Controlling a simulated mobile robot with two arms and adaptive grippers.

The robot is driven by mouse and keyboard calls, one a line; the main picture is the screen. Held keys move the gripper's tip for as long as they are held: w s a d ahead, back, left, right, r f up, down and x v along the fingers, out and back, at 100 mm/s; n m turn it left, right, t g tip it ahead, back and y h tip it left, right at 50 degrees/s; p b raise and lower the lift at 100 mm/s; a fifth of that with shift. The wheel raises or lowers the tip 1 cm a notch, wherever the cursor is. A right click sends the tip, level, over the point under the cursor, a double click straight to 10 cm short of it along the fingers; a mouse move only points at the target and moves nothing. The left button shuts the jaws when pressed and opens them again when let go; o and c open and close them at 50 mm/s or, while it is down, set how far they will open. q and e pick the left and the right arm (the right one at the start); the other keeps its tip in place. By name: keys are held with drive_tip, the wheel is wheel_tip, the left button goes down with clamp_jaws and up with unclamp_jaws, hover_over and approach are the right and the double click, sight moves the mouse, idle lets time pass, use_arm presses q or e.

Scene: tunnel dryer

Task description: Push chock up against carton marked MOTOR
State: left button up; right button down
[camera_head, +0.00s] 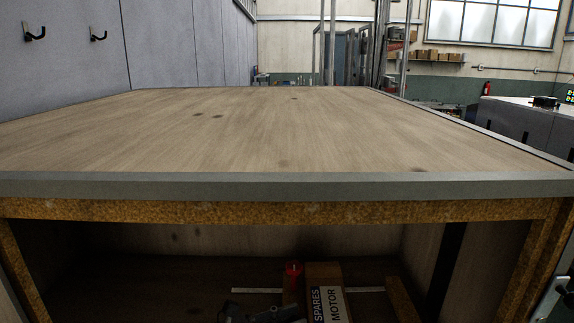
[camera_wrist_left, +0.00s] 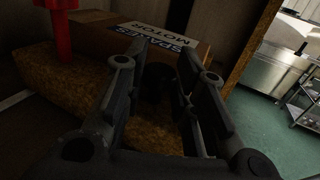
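The carton marked SPARES MOTOR (camera_head: 325,285) stands on the low shelf under the bench, its white label facing me. The carton also shows in the left wrist view (camera_wrist_left: 95,17). A brown, chipboard-textured block with a red upright handle, which looks like the chock (camera_head: 292,288), is just left of it. The chock fills much of the left wrist view (camera_wrist_left: 60,85). Whether it touches the carton I cannot tell. My left gripper (camera_head: 272,314) is low at the chock's near side; in the left wrist view (camera_wrist_left: 163,60) its fingers are apart, with nothing clearly gripped. My right gripper is out of view.
The bench top (camera_head: 240,130) above is bare, with a grey front edge (camera_head: 250,187). A chipboard rail (camera_head: 270,212) runs below it. A pale strip (camera_head: 255,291) lies across the shelf. A chipboard piece (camera_head: 402,298) is right of the carton. The shelf's left part looks clear.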

use_arm(q)
drive_tip(key=shift+c, duration=0.7)
drive_tip(key=shift+d, duration=0.1)
drive_tip(key=shift+d, duration=0.1)
drive_tip(key=shift+d+r, duration=0.1)
drive_tip(key=shift+d, duration=6.75)
drive_tip(key=shift+s+r, duration=0.1)
